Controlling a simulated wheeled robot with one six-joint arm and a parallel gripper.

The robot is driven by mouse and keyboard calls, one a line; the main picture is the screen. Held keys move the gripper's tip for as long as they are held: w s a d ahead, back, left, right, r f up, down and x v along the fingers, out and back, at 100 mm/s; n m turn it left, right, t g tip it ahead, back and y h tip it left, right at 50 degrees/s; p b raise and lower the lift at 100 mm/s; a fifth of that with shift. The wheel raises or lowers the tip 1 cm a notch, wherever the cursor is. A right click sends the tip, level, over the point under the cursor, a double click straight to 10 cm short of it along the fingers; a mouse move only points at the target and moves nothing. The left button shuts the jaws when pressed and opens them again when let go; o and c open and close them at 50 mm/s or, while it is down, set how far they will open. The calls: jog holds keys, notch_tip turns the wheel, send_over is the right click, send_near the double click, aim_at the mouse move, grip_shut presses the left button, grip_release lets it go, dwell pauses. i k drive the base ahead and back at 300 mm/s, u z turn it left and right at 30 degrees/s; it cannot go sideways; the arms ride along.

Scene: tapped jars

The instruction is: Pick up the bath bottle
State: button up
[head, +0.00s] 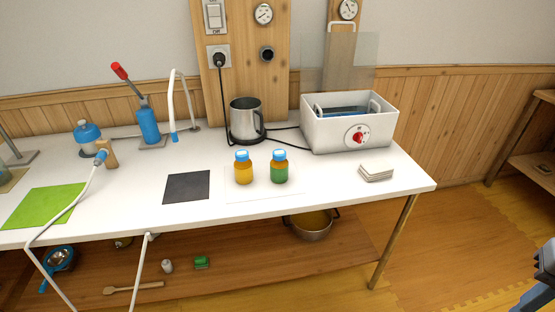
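Two small bottles with blue caps stand upright side by side on a white mat (255,197) near the table's front edge. No readable mark shows which is the bath bottle. A white water bath (330,132) with a red knob stands behind them to the right; blue shows inside it, but its contents are mostly hidden. My gripper (545,262) is partly in view at the lower right edge, away from the table and bottles; its finger opening cannot be made out.
Cables run behind the bottles.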

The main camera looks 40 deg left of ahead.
aim_at(279, 165)
jog(key=u, duration=0.55)
jog(key=i, duration=0.85)
jog(key=u, duration=1)
jog(key=i, duration=0.25)
jog(key=u, duration=0.15)
